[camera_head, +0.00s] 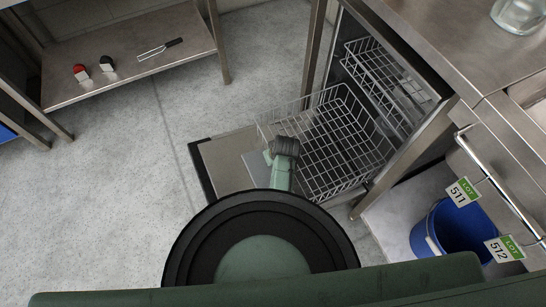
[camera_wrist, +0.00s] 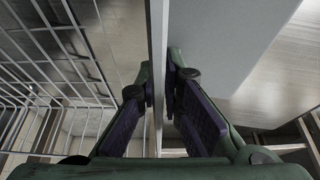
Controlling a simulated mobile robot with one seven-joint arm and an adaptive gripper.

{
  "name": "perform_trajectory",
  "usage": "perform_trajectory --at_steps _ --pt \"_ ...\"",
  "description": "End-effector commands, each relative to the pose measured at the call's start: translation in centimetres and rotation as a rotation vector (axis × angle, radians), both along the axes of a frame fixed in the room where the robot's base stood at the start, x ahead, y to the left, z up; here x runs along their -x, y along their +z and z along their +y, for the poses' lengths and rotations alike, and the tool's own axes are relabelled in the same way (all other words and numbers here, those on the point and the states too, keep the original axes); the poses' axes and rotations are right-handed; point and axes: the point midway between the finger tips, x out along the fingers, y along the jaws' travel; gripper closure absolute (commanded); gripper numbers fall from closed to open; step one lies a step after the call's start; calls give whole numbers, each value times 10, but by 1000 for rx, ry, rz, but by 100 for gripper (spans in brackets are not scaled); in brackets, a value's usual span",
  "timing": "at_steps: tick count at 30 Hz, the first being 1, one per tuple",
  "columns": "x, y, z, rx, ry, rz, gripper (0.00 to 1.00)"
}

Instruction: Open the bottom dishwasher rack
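The dishwasher stands under the steel counter with its door (camera_head: 228,165) folded down. The bottom rack (camera_head: 335,140), a white wire basket, extends out of the machine over the door. A plain light grey panel (camera_head: 258,172) is at its near left end, partly hidden by my arm. My gripper is at this end, its fingertips hidden in the head view. In the wrist view, my gripper (camera_wrist: 160,85) has one finger on each side of a thin upright edge (camera_wrist: 157,40), and both tips appear to touch it. Rack wires (camera_wrist: 50,60) lie left of it, the grey panel (camera_wrist: 215,45) right.
The upper rack (camera_head: 380,80) is inside the machine. A steel leg (camera_head: 315,45) stands by the opening. A blue bucket (camera_head: 432,230) and a rail with lot tags (camera_head: 462,191) are at the right. A low shelf (camera_head: 125,65) is at upper left. The floor at left is clear.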

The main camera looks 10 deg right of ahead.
Motion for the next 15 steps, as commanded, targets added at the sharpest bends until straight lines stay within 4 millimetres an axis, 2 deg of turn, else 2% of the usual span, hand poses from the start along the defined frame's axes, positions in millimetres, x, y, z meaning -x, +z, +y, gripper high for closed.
perform_trajectory --at_steps 6,15 --pt "0 0 0 1 0 2 77" --pt "1 1 -1 0 -1 2 77"
